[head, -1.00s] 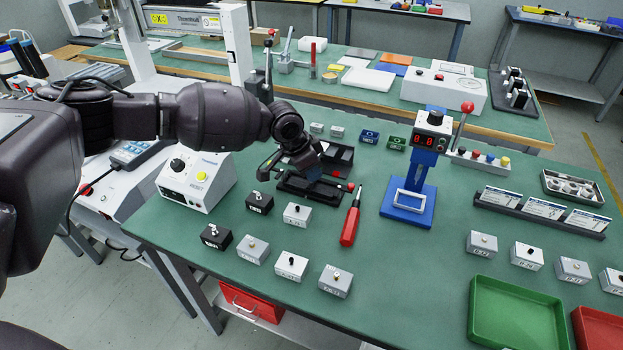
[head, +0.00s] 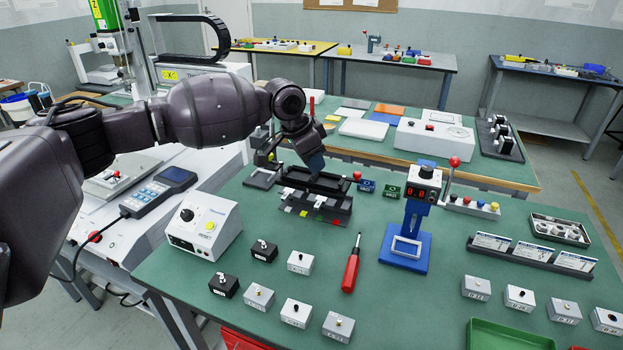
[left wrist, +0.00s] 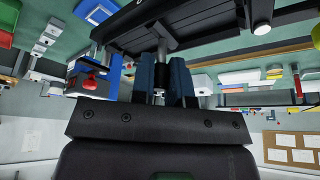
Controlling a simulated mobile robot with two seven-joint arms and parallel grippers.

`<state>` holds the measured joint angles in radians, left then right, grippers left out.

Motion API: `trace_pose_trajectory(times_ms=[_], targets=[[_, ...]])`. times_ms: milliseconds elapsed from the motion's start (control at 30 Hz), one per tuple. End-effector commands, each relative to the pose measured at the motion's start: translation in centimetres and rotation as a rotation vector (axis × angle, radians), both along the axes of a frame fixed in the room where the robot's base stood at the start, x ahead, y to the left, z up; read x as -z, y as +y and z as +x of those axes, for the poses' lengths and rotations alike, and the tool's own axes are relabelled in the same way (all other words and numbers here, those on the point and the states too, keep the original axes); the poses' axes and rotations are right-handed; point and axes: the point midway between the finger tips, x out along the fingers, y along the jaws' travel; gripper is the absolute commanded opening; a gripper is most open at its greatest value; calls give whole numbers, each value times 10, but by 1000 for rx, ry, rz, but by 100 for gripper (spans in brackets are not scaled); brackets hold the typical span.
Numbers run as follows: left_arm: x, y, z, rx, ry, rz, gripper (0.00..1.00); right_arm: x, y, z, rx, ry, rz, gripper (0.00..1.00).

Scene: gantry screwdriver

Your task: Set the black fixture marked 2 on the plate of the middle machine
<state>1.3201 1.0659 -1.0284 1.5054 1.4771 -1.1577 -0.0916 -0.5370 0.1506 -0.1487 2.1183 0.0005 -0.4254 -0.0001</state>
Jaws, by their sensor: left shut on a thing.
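My left gripper (head: 314,168) points down and is shut on a black tray-like fixture (head: 330,184), held above the green table. In the left wrist view the two blue fingertips (left wrist: 165,82) are closed around a thin post under the dark plate of the fixture (left wrist: 190,22). No number is readable on it. A second dark fixture with coloured spots (head: 325,213) lies just below and in front of it. I cannot tell which machine is the middle one. The white gantry machine (head: 185,75) stands at the back left. My right gripper is out of view.
A blue stand with a red display (head: 420,190), a red screwdriver (head: 351,265) and a white control box (head: 203,225) stand or lie around. Several small grey and black boxes (head: 297,312) fill the front.

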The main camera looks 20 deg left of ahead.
Motion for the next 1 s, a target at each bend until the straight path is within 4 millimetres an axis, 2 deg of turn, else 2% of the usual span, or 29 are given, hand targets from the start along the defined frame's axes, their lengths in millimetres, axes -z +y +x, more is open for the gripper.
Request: trace_pose_trajectory(times_ms=[33, 133, 467, 700, 867, 1000], targets=[[-11, -1, 1, 1, -6, -1, 0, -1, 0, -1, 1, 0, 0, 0], [-19, -1, 1, 0, -6, -3, 0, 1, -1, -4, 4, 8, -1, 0], [-25, 0, 0, -36, -2, -1, 0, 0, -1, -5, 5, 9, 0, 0], [-22, 4, -5, -227, -2, -1, 0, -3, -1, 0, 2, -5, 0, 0], [-30, -6, -17, -362, -5, -4, 0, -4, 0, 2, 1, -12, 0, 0], [-33, -16, -36, -472, -4, -2, 0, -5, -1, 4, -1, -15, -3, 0]])
